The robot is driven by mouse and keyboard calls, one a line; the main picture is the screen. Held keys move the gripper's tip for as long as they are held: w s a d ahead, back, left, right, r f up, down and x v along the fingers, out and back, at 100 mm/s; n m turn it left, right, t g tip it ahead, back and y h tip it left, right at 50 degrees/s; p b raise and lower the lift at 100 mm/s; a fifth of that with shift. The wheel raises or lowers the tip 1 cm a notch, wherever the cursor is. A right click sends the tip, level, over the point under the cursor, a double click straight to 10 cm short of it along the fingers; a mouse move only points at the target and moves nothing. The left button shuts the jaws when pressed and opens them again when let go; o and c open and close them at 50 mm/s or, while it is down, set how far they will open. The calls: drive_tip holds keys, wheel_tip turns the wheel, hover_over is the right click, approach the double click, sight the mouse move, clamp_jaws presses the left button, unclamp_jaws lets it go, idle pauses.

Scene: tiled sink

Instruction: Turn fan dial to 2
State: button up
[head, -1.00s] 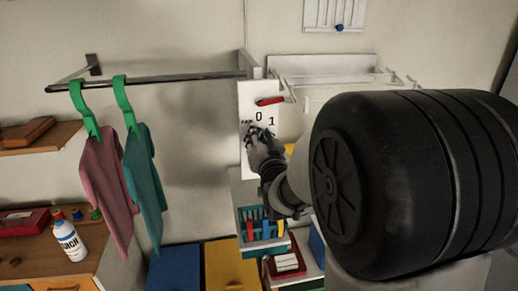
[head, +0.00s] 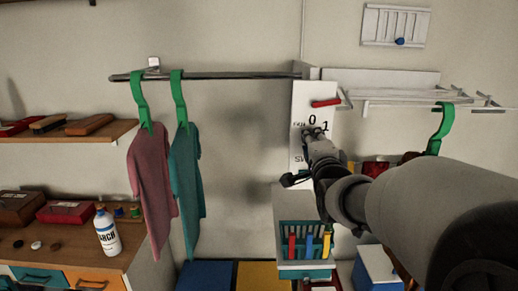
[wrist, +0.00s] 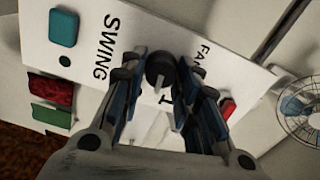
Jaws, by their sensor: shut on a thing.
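The fan dial (wrist: 158,68) is a dark round knob on a white panel (wrist: 95,62). In the wrist view my gripper (wrist: 161,80) has one finger on each side of the dial and is shut on it. A pale mark on the dial points toward the printed 1. Part of the FAN label shows beside the right finger. In the head view the panel (head: 300,98) hangs below the rail's right end, with 0 and 1 readable. There my gripper (head: 314,138) covers the dial, and the numeral 2 is not visible.
A red lever (head: 326,102) sits above the dial on the panel. The wrist view shows a teal button (wrist: 64,27) near SWING. A wire-guarded fan (wrist: 300,108) is at right. Pink (head: 152,185) and teal (head: 186,170) garments hang left of my arm.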

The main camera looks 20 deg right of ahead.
drive_tip(key=shift+f+m+b, duration=0.1)
drive_tip(key=shift+m+b, duration=1.3)
drive_tip(key=shift+m, duration=2.4)
drive_tip(key=o, duration=1.1)
drive_tip(key=shift+c, duration=0.2)
drive_tip(key=v, duration=1.2)
